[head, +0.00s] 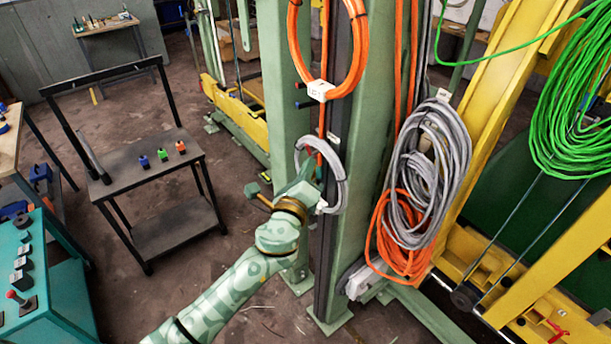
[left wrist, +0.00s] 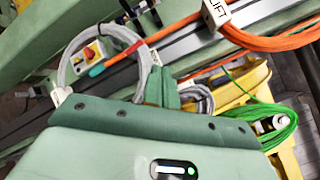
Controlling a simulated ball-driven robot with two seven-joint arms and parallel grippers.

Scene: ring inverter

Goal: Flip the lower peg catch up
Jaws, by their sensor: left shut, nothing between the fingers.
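A grey cable coil (head: 340,163) hangs in a ring on the green post (head: 359,215). It also shows in the left wrist view (left wrist: 66,66). My left gripper (head: 307,169) is at the coil's left side, overlapping it in the head view; I cannot tell whether they touch. It is shut and empty; its green fingers (left wrist: 165,88) show in the left wrist view. A teal-tipped piece (left wrist: 97,70) with red behind it lies within the ring. I cannot make out the lower peg catch clearly; the gripper and coil may hide it. My right gripper is not in view.
An orange coil (head: 292,38) with a white label (head: 320,90) hangs above. Larger grey (head: 458,160) and orange cable bundles hang to the right. A dark cart (head: 150,175) with small coloured blocks stands left. Floor shows between cart and post.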

